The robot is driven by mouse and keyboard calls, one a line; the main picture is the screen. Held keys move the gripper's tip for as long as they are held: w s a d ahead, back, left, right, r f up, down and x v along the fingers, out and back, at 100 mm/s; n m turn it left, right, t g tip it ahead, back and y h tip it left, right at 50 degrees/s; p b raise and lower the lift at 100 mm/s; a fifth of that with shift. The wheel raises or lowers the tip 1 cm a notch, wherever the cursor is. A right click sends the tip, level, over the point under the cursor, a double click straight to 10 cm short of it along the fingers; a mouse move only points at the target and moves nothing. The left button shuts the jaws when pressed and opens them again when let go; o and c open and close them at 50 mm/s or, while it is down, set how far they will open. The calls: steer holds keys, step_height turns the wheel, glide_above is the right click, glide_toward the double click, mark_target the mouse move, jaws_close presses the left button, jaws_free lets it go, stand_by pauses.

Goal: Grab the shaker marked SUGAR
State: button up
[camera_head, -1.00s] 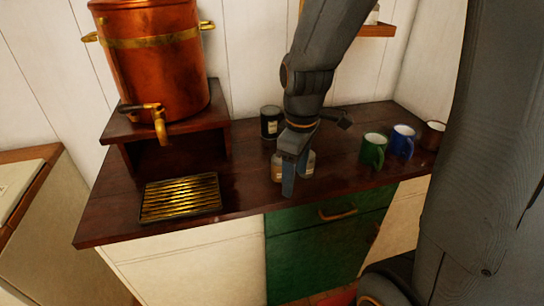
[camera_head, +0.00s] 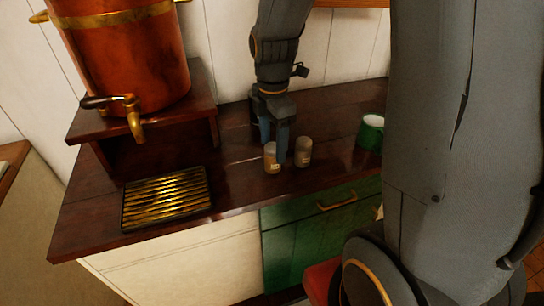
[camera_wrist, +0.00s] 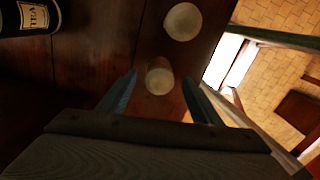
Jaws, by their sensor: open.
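Two small shakers with pale tops and tan bodies stand upright side by side on the dark wooden counter: a left shaker (camera_head: 271,160) and a right shaker (camera_head: 304,153). Their labels are too small to read, so I cannot tell which is marked SUGAR. My gripper (camera_head: 274,141) is open, pointing down, close to the left shaker. In the wrist view, one shaker (camera_wrist: 160,80), seemingly the left one, sits between the open fingertips (camera_wrist: 160,77); I see no contact. The other shaker (camera_wrist: 183,22) is outside the jaws, farther up the picture.
A green mug (camera_head: 370,133) stands to the right. A copper urn (camera_head: 125,55) on a wooden stand and a slatted brass drip tray (camera_head: 166,198) are on the left. The counter's front edge is close.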

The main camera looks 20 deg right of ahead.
mark_target(273, 158)
steer(key=shift+f+p, duration=0.85)
steer(key=shift+f, duration=2)
steer(key=c, duration=1.2)
steer(key=shift+r, duration=0.1)
